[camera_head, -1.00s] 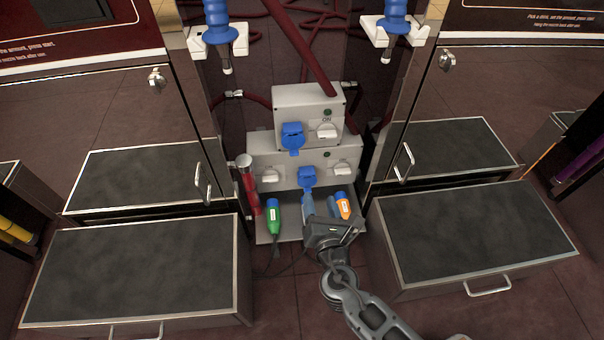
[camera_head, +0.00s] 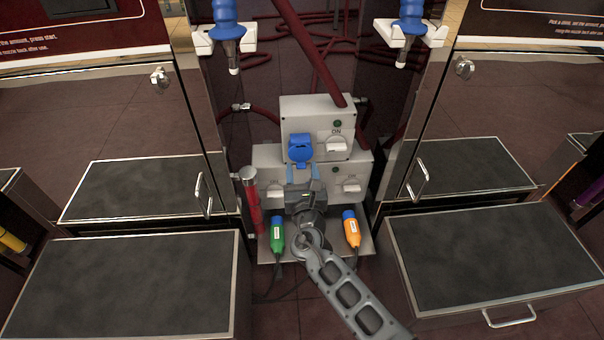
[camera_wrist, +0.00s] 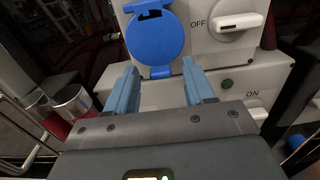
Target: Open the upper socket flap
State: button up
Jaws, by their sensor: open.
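The upper socket flap (camera_head: 300,151) is a round blue lid on the front of the upper grey box (camera_head: 309,108). It lies against its socket and looks shut. In the wrist view the flap (camera_wrist: 155,38) is large, with a dark notch at its top and a small tab at its bottom edge. My gripper (camera_head: 302,173) is open and empty just below the flap, fingers pointing up at it. In the wrist view the two blue fingertips (camera_wrist: 160,72) stand either side of the bottom tab, with no visible contact. The lower socket flap is hidden behind my gripper.
A white rotary switch (camera_wrist: 237,24) sits right of the flap. The lower grey box (camera_head: 268,158) has more switches. A green plug (camera_head: 277,236) and an orange plug (camera_head: 351,229) stand below it. A red cylinder (camera_head: 250,200) is at left; a dark red hose (camera_head: 315,55) passes above.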

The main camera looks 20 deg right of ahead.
jog(key=shift+w, duration=0.1)
grip_shut()
dwell(0.5)
